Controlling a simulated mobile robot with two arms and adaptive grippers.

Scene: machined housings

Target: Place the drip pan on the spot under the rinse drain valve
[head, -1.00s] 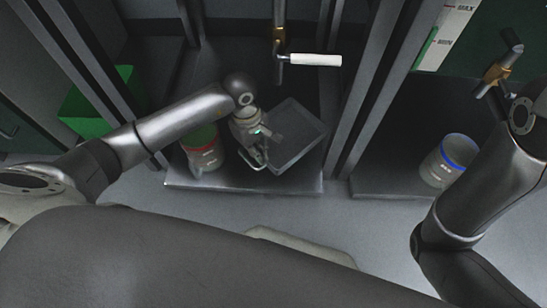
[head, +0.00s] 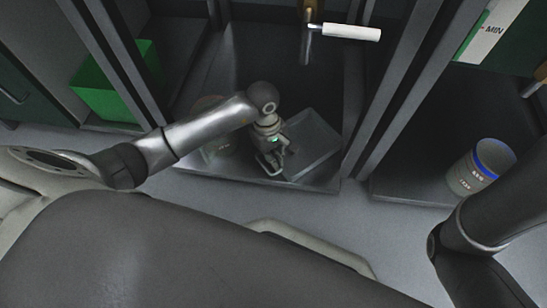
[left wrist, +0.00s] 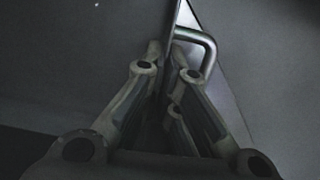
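The drip pan (head: 312,145) is a grey, see-through rectangular tray in the left bay. My left gripper (head: 270,158) is at the pan's left side in the head view. In the left wrist view my gripper's fingers (left wrist: 166,55) close on the pan's thin wall (left wrist: 180,18), beside its bent metal handle (left wrist: 208,48). A valve with a white lever (head: 350,32) hangs above the left bay. Part of another brass valve (head: 541,76) shows at the right edge. I cannot read which valve is the rinse drain. My right gripper is out of view.
A can with a blue band (head: 480,166) stands on the right bay's floor. A red-banded can (head: 218,152) is largely hidden behind my left forearm. Dark upright posts (head: 410,85) divide the bays. A green bin (head: 105,88) stands at the left.

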